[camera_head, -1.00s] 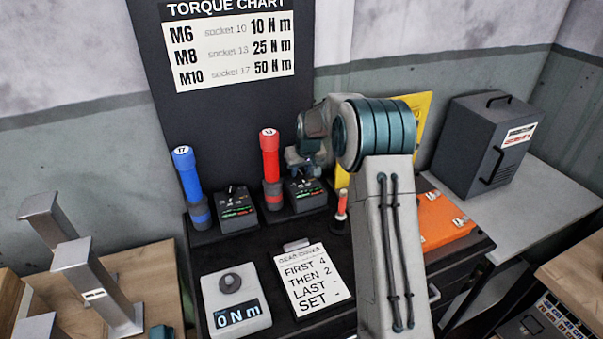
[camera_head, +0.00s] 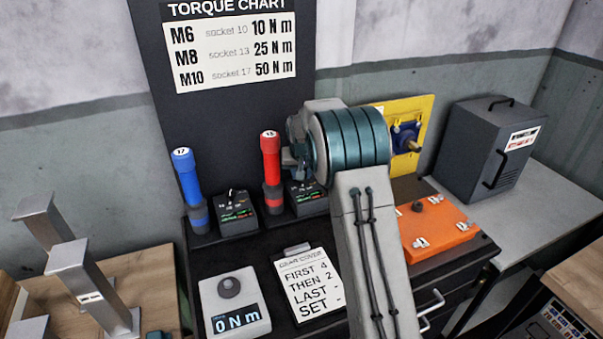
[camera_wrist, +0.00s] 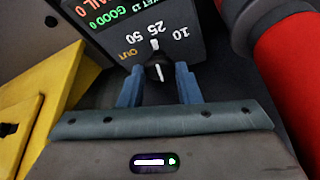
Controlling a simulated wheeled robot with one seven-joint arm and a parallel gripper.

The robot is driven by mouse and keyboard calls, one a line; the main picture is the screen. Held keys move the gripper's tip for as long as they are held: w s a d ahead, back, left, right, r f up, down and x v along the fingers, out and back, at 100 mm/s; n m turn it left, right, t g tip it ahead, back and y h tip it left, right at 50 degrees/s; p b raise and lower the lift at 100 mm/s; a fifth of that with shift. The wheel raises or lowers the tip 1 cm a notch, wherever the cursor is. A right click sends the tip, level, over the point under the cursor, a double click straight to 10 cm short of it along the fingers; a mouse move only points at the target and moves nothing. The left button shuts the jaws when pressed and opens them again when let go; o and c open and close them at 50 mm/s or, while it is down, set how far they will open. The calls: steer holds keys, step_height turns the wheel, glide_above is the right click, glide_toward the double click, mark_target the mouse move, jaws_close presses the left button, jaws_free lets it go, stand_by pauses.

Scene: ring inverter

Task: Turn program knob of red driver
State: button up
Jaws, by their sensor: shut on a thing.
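The red driver (camera_head: 271,165), marked 13, stands upright in its holder; its red body (camera_wrist: 292,60) fills the right edge of the wrist view. The dark control box (camera_head: 307,197) stands just to its right, partly hidden by my arm in the head view. In the wrist view, the box's face (camera_wrist: 117,20) carries 10, 25, 50 and OUT around the program knob (camera_wrist: 159,72). The knob's white line points toward the 25 and 50 side. My gripper (camera_wrist: 160,73) is shut on the knob, a blue finger on each side.
A blue driver (camera_head: 190,185) and its own box (camera_head: 236,212) stand to the left. A 0 N m meter (camera_head: 234,300) and a note card (camera_head: 308,285) lie in front. An orange case (camera_head: 435,228) and a yellow panel (camera_head: 422,115) are right of my arm.

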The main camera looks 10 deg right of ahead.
steer(key=o, duration=1)
steer(key=shift+c, duration=0.2)
steer(key=b+v, duration=0.1)
steer(key=v, duration=1.2)
steer(key=shift+s+r+b, duration=0.2)
steer(key=shift+r+b, duration=0.1)
steer(key=shift+r, duration=0.1)
steer(key=shift+a, duration=0.1)
